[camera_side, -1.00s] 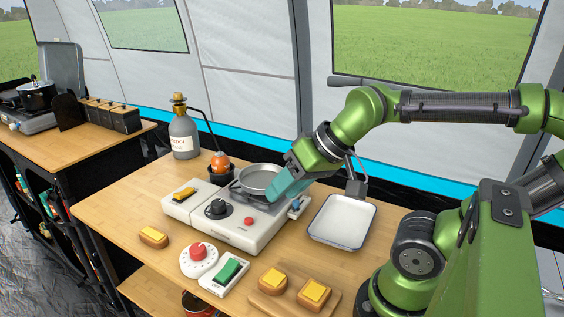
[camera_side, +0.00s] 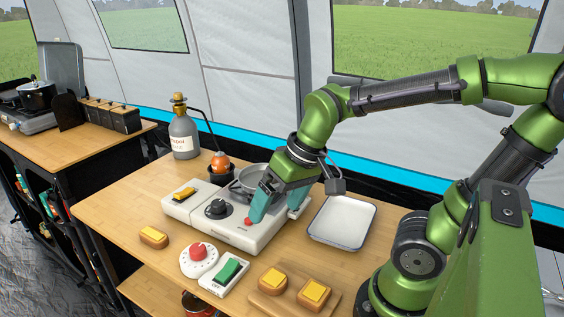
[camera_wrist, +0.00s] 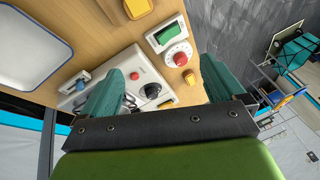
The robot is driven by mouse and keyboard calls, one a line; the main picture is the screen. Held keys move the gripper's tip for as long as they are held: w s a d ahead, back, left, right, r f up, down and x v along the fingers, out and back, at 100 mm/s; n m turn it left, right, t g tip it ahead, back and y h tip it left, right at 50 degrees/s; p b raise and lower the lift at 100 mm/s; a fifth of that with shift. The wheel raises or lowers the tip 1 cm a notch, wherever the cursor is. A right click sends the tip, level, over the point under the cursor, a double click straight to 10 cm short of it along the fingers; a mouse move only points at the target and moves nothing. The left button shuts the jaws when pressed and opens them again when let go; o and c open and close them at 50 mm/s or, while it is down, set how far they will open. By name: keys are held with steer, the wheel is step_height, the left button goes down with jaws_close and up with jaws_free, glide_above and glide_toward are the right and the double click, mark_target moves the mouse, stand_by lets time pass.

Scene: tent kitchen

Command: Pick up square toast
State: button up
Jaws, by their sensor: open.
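Several square toasts with yellow tops are in the side view. One toast (camera_side: 272,281) and another toast (camera_side: 314,293) lie on a wooden board (camera_side: 285,307) at the front. A third toast (camera_side: 154,237) lies alone on the table at the left. In the wrist view, one toast (camera_wrist: 137,8) is cut by the top edge and a small yellow piece, likely the lone toast (camera_wrist: 190,78), shows near the right finger. My gripper (camera_side: 278,210) is open and empty, pointing down above the right part of the stove, behind the board. Its teal fingers (camera_wrist: 160,85) are wide apart in the wrist view.
A red-knob timer (camera_side: 198,258) and green switch (camera_side: 229,271) stand between stove and board. An empty white tray (camera_side: 342,222) is at right. A gas bottle (camera_side: 184,135) stands behind.

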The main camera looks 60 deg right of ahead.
step_height(320, 180, down, 4)
steer(key=n+g+h, duration=0.1)
steer(key=n+g, duration=0.1)
steer(key=g, duration=0.6)
glide_toward(314, 291)
steer(key=x, duration=0.8)
steer(key=shift+s+f, duration=0.1)
steer(key=shift+f, duration=0.3)
steer(key=c, duration=1.1)
